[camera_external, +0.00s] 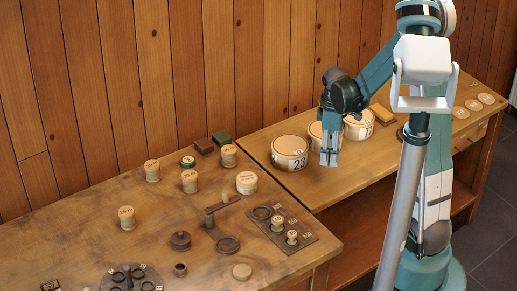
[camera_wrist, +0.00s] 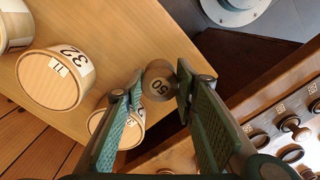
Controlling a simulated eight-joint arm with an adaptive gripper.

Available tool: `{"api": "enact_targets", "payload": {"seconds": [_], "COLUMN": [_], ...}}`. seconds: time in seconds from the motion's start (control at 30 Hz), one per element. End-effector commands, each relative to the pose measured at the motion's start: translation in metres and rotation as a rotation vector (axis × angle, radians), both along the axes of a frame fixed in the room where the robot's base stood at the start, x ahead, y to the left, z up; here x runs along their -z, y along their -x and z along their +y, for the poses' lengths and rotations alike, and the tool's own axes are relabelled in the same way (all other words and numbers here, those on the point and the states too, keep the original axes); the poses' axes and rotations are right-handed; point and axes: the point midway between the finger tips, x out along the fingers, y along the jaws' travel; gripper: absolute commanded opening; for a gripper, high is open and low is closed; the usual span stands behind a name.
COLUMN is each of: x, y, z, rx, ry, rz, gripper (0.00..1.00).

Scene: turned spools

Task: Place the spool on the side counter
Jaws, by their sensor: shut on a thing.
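My gripper (camera_external: 329,157) is above the near edge area of the side counter (camera_external: 373,163), in front of the round boxes. In the external view the spool cannot be made out at the fingertips.
Round boxes stand on the side counter, one marked 23 (camera_external: 289,153) left of my gripper and one marked 7 (camera_external: 358,125) behind it. Several spools and a dark board (camera_external: 290,229) occupy the workbench (camera_external: 75,225).

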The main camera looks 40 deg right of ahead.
Motion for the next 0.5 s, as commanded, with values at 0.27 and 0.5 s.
{"api": "enact_targets", "payload": {"seconds": [0.27,0.5], "x": [0.034,0.048], "y": [0.0,0.0], "z": [0.0,0.0], "rx": [0.0,0.0], "ry": [0.0,0.0], "rz": [0.0,0.0], "gripper": [0.19,0.19]}}
